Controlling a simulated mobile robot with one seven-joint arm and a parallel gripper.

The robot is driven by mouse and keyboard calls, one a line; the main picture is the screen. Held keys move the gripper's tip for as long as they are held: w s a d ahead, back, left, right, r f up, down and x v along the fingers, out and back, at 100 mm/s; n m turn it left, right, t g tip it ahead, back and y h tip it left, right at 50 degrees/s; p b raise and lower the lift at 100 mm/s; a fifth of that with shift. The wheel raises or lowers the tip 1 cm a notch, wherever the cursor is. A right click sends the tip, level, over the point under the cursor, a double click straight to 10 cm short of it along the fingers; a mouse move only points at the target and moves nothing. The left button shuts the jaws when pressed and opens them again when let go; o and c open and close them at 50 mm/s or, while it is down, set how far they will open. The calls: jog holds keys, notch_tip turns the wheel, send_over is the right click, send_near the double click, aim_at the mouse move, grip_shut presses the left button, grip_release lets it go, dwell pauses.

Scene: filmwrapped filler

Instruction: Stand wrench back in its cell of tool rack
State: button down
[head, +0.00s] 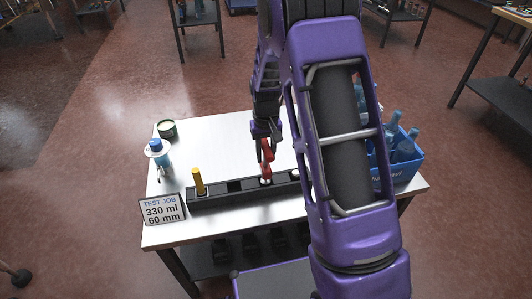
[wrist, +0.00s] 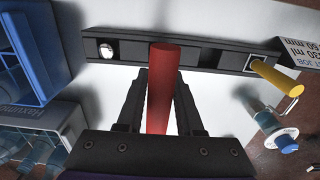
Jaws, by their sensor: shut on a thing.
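My gripper (head: 265,134) is shut on a red-handled tool (head: 267,152), which I take to be the wrench. In the wrist view the red handle (wrist: 161,95) lies between the two black fingers (wrist: 160,80). The black tool rack (head: 232,199) runs along the front of the table, and also shows in the wrist view (wrist: 220,60). The red tool's lower end is over the rack's middle; I cannot tell whether it is inside a cell. A yellow-handled tool (head: 198,180) stands in the rack's left end.
A sign (head: 162,211) stands at the front left corner. A blue crate (head: 408,170) with several bottles stands at the right. The table behind the rack is clear.

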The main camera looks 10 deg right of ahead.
jog(key=shift+f+b, duration=0.55)
jog(key=shift+f, duration=0.35)
jog(key=shift+c, duration=2.4)
grip_release()
notch_tip(320, 180, up, 17)
jog(key=p, duration=0.3)
jog(key=shift+r, duration=0.2)
